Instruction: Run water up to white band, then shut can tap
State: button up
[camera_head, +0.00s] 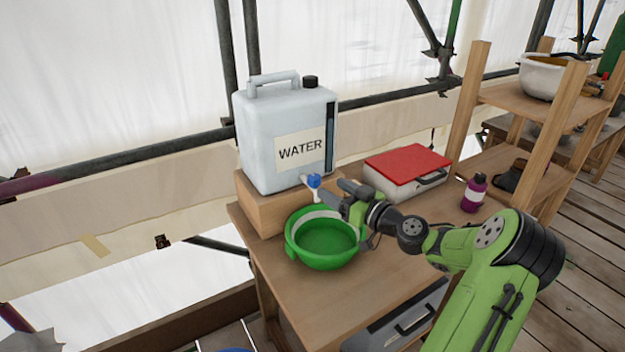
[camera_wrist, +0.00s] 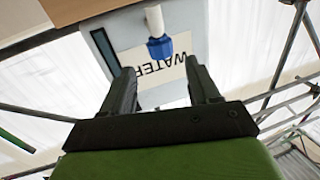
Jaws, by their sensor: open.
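The pale water can (camera_head: 287,115), labelled WATER, stands upright on a wooden block (camera_head: 270,208). Its white tap with a blue knob (camera_head: 314,181) points out over the bench; the knob also shows in the wrist view (camera_wrist: 160,47). The green basin (camera_head: 325,262) sits below the tap, with a white band (camera_head: 298,223) around its inner wall. I cannot make out a water stream or a clear water level. My gripper (camera_head: 333,192) is open and empty just right of the knob. In the wrist view its fingers (camera_wrist: 160,72) point toward the knob, which appears between and beyond their tips.
A grey case with a red lid (camera_head: 408,163) and a purple bottle (camera_head: 474,192) stand on the bench behind and right of my arm. Wooden shelves (camera_head: 520,105) with a white pot (camera_head: 543,76) rise at the right. Scaffold poles run behind the can.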

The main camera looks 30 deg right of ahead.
aim_at(319, 181)
jog(key=w, duration=0.2)
jog(key=w+a, duration=0.1)
jog(key=w, duration=0.4)
jog(key=shift+w+a, duration=0.2)
jog(key=shift+w, duration=0.1)
jog(key=c, duration=0.9)
